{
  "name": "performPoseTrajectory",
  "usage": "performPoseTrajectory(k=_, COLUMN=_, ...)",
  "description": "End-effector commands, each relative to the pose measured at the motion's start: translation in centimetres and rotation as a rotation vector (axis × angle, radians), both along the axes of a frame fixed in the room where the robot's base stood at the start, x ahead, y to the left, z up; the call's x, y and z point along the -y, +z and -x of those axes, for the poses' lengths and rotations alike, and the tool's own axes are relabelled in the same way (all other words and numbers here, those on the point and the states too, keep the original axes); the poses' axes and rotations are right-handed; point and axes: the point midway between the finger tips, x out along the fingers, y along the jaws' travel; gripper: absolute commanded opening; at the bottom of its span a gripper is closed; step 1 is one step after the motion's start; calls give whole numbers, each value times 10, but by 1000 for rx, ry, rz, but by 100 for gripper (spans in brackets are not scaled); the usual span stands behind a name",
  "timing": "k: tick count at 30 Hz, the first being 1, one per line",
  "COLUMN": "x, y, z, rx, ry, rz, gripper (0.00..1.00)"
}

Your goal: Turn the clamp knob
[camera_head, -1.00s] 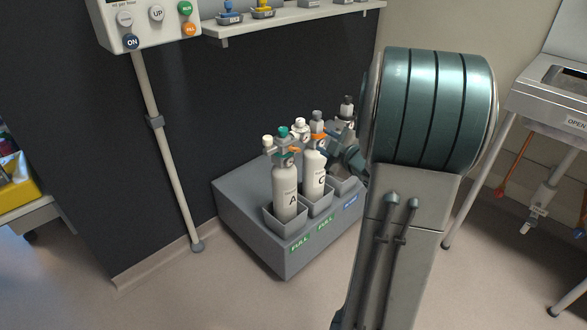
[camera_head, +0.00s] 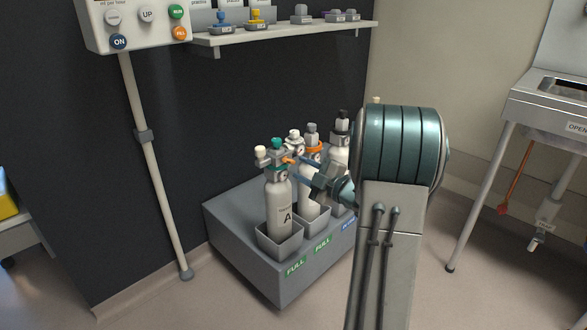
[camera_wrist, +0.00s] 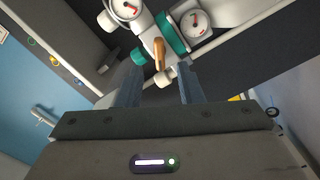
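Gas cylinder A (camera_head: 280,201) stands upright in the grey rack. Its head has a white knob (camera_head: 261,153) at the left, a teal knob (camera_head: 277,143) on top and an orange lever (camera_head: 290,160). I cannot tell which is the clamp knob. My gripper (camera_head: 303,161) is right of this head. In the wrist view the gripper (camera_wrist: 157,72) is open, with two blue-grey fingers apart. The orange lever (camera_wrist: 160,54) and a white knob (camera_wrist: 165,77) show between and beyond the fingertips, with a gauge (camera_wrist: 196,25) at upper right. Contact cannot be told.
More cylinders stand behind, one with an orange collar (camera_head: 311,151) and a black-topped one (camera_head: 342,152), partly hidden by my arm. The grey rack (camera_head: 232,238) sits on the floor. A pole (camera_head: 152,180) is left; a shelf (camera_head: 300,30) is above. Floor in front is clear.

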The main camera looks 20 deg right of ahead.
Motion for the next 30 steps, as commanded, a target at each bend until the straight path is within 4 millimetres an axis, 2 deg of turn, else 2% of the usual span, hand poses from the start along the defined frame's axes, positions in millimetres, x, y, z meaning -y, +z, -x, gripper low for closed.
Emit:
performPoseTrajectory(k=3, x=-8, y=-2, z=-20, rx=1, ry=1, rz=2, gripper=34)
performPoseTrajectory(k=7, x=-12, y=-1, z=-34, rx=0, ry=0, rz=0, gripper=34)
performPoseTrajectory(k=12, x=-14, y=0, z=-42, rx=0, ry=-1, rz=0, gripper=34)
performPoseTrajectory(k=19, x=-15, y=0, z=-42, rx=0, ry=-1, rz=-1, gripper=34)
performPoseTrajectory(k=20, x=-15, y=0, z=-42, rx=0, ry=-1, rz=0, gripper=31)
performPoseTrajectory(k=23, x=-15, y=0, z=-42, rx=0, ry=-1, rz=0, gripper=3)
performPoseTrajectory(k=24, x=-15, y=0, z=-42, rx=0, ry=-1, rz=0, gripper=0)
performPoseTrajectory(k=30, x=-14, y=1, z=-42, rx=-1, ry=-2, rz=-4, gripper=0)
